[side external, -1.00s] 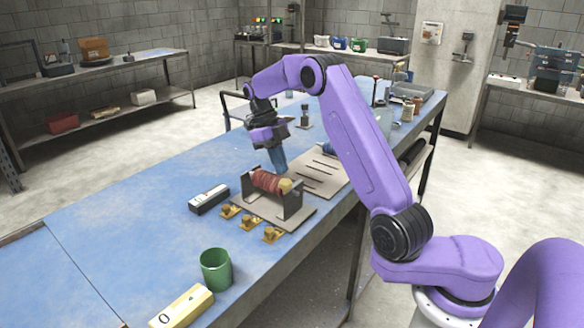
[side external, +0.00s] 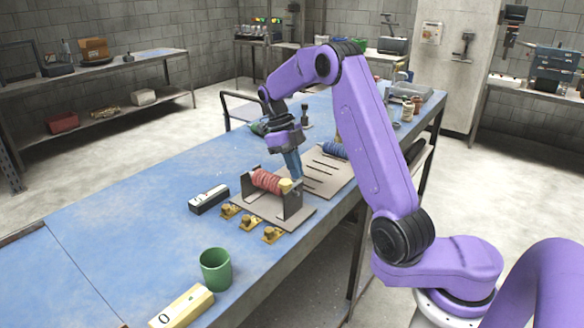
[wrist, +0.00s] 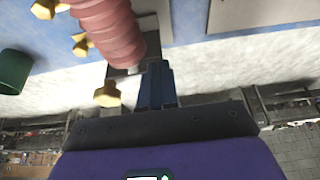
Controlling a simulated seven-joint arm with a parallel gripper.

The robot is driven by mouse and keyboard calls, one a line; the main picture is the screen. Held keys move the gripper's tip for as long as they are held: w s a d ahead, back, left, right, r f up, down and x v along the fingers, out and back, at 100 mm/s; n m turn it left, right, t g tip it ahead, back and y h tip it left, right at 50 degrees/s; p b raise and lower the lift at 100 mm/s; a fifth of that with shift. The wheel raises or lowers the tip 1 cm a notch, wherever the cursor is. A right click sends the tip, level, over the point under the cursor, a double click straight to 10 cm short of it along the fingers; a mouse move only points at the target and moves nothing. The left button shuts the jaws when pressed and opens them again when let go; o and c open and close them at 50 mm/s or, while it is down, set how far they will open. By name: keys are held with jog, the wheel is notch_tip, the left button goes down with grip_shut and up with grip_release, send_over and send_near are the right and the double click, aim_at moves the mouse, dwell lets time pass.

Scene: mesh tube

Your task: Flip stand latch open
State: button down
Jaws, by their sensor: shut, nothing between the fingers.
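The stand (side external: 293,207) is a grey plate with two uprights on the blue table. A red ribbed tube (side external: 266,181) lies across it; the tube also shows in the wrist view (wrist: 108,28). A yellow piece (side external: 285,186) is at the tube's right end. In the wrist view a yellow knob-like piece (wrist: 107,95) is left of my fingers. I cannot tell which part is the latch or how it stands. My gripper (side external: 298,187) has blue fingers, shut and empty, pointing down beside the stand's right upright. It also shows in the wrist view (wrist: 157,70).
Several yellow clips (side external: 249,223) lie in front of the stand. A black-and-white box (side external: 209,199) is to its left and a green cup (side external: 216,269) at the front. A slotted plate (side external: 325,168) with a blue coil (side external: 335,150) lies behind.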

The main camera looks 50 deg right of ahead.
jog(key=shift+s+d, duration=0.1)
jog(key=shift+s, duration=0.45)
jog(key=shift+w+a, duration=0.35)
jog(key=shift+w, duration=0.4)
